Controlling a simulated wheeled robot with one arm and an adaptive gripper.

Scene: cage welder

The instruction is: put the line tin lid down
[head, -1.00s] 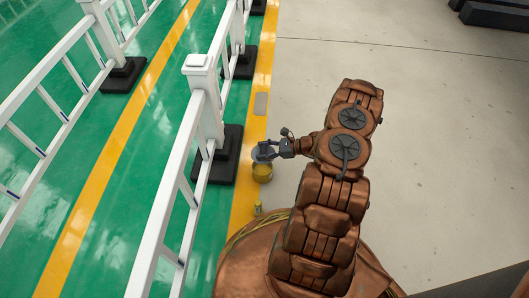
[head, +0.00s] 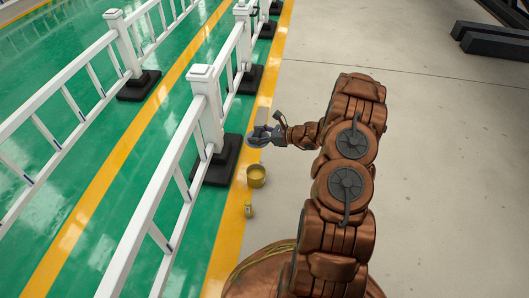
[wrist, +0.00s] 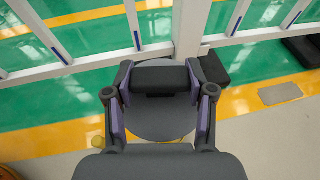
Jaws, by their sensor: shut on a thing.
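My gripper (head: 268,136) is shut on the line tin lid, a grey round disc (wrist: 160,122) that shows between and below the fingers in the wrist view. In the head view the gripper holds it in the air above the yellow floor stripe, beside the black foot of a white fence post. The yellow tin (head: 256,177) stands open-topped on the floor, nearer to me than the gripper and apart from it. Its yellow inside shows. The fingers hide part of the lid.
A small yellowish object (head: 249,209) stands near the tin. The white fence (head: 209,115) with black feet (head: 219,160) runs along the left, over green floor. Grey floor (head: 440,150) to the right is clear. Dark beams (head: 490,38) lie at the far right.

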